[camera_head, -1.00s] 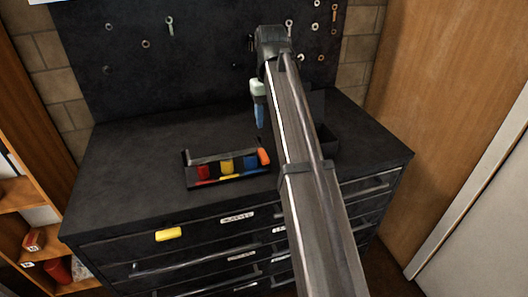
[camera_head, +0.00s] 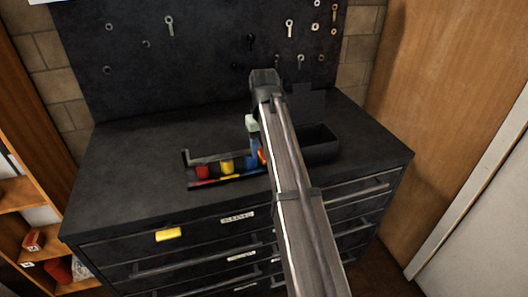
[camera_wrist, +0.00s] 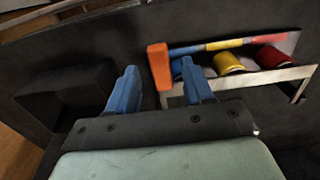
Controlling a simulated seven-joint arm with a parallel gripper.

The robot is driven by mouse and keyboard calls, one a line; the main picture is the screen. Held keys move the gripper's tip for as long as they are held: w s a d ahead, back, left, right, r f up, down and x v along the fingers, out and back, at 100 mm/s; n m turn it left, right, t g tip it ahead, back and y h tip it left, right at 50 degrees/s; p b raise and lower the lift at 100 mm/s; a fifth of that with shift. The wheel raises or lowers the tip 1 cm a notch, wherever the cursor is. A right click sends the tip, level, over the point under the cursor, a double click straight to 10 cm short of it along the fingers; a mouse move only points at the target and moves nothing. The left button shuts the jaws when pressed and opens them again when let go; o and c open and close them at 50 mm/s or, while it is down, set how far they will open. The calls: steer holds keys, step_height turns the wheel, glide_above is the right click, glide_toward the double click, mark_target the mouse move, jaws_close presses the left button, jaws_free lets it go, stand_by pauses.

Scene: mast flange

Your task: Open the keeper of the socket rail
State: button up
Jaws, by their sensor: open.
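The socket rail (camera_head: 187,168) lies on the dark bench top, with red, yellow and blue sockets in a row. It shows at the upper right of the wrist view (camera_wrist: 285,78), with a pale metal bar along one side and a colour-striped strip along the other. An orange tab (camera_wrist: 158,65) stands at the rail's end by the blue socket; I take it to be the keeper's. My gripper (camera_wrist: 160,88) is open, its blue fingers on either side of the tab in the picture; I cannot tell whether either touches it. In the head view, my gripper (camera_head: 252,154) and arm partly hide the rail's right end.
An open black box (camera_head: 320,146) stands right of the rail, close to my arm. A pegboard (camera_head: 200,50) with hanging tools rises behind. Drawers with handles are below, one bearing a yellow piece (camera_head: 168,234). The bench top left of the rail is clear.

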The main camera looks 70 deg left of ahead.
steer(key=shift+f, duration=0.9)
steer(key=shift+c, duration=0.3)
jaws_close()
